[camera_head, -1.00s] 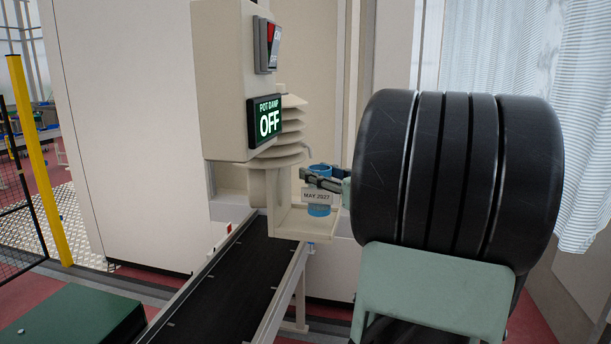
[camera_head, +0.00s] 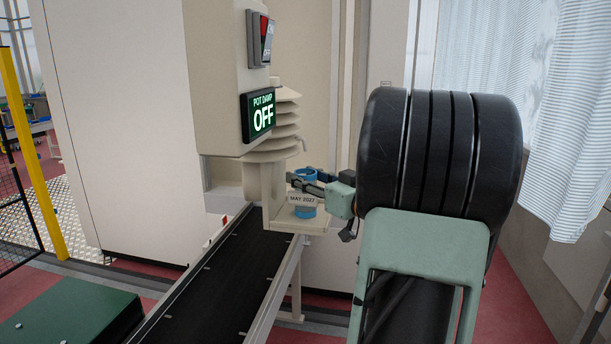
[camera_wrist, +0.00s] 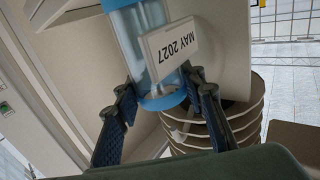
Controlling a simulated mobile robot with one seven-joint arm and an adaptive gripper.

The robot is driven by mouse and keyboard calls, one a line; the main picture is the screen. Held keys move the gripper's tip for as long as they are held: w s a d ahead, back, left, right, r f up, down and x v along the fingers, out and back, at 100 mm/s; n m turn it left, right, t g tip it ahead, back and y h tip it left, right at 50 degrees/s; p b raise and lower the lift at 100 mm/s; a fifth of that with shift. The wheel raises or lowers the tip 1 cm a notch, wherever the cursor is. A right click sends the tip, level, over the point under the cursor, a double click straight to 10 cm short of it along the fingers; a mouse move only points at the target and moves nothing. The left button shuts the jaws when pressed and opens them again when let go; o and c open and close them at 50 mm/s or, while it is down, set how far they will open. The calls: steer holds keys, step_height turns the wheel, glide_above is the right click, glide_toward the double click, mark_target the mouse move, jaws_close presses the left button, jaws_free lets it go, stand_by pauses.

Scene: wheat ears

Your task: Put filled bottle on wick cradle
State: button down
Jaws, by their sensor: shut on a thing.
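The bottle (camera_head: 305,211) is clear with blue bands at both ends and a white tag reading "MAY 2027". It looks upright in the head view, within the cream bracket-like cradle (camera_head: 283,226) under the louvred housing. Whether its base touches the cradle floor I cannot tell. My gripper (camera_head: 318,184) reaches in from the right and is shut on the bottle near its upper blue band. In the wrist view the bottle (camera_wrist: 130,35) sits between the two dark fingers of my gripper (camera_wrist: 160,84), its tag upside down; its far end is cut off by the frame.
A black conveyor (camera_head: 215,275) runs below the cradle. A screen (camera_head: 258,115) reads "POT DAMP OFF", with a switch (camera_head: 260,38) above. A green box (camera_head: 70,315) and yellow post (camera_head: 30,150) are left.

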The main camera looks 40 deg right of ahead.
steer(key=shift+f, duration=0.1)
steer(key=c, duration=1.2)
jaws_free()
steer(key=shift+c, duration=0.2)
steer(key=s+b, duration=0.2)
steer(key=s, duration=1)
steer(key=shift+d, duration=0.3)
steer(key=shift+d+r, duration=0.1)
steer(key=shift+r, duration=0.1)
